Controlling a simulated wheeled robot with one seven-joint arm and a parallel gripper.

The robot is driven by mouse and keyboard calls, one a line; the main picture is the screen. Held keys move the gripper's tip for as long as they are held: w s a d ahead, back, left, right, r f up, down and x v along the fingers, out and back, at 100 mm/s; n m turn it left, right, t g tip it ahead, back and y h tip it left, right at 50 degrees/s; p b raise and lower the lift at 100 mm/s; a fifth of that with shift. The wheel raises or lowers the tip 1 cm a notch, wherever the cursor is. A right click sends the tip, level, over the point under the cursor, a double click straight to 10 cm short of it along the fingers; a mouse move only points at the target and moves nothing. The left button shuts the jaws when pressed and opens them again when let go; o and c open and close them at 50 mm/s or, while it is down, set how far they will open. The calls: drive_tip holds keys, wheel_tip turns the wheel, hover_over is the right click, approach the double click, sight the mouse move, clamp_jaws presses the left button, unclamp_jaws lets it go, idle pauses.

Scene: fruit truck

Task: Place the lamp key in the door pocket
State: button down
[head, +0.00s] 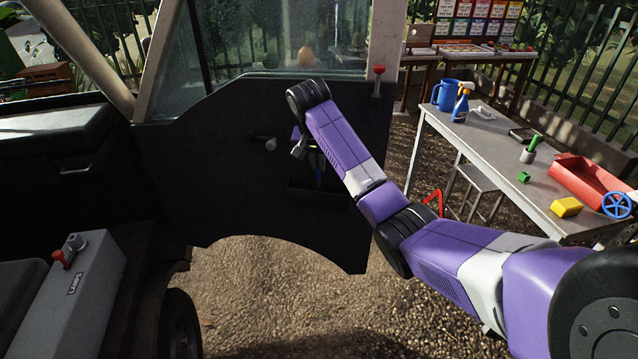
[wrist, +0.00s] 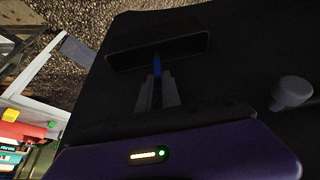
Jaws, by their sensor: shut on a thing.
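My gripper (wrist: 157,82) points at the dark door panel and is shut on a slim blue thing (wrist: 157,66), which I take to be the lamp key. In the head view my gripper (head: 314,155) is small and partly hidden by my arm, with the blue key (head: 318,174) below it. The door pocket (wrist: 190,43) is a dark, wide slot with a thin rim. The key's far end overlaps the pocket opening in the wrist view; its depth inside cannot be told. The pocket (head: 335,190) is very dark in the head view.
A grey door handle (head: 270,144) sticks out left of my gripper; it shows at right in the wrist view (wrist: 292,92). A grey box marked LAMPS (head: 88,290) carries a red lever. A table (head: 485,150) with a spray bottle and toys stands right of the door.

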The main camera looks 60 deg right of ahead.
sight(318, 179)
drive_tip(key=shift+d+f+p, duration=0.15)
drive_tip(key=shift+f+p, duration=0.2)
drive_tip(key=shift+f, duration=1.45)
drive_tip(key=shift+d+f+p, duration=0.1)
drive_tip(key=shift+f+p, duration=0.25)
drive_tip(key=shift+f, duration=1.4)
drive_tip(key=shift+f, duration=0.15)
drive_tip(key=c, duration=1.5)
unclamp_jaws()
drive_tip(key=shift+c, duration=0.2)
drive_tip(key=b+v, duration=0.1)
drive_tip(key=v, duration=1.1)
drive_tip(key=shift+r, duration=0.2)
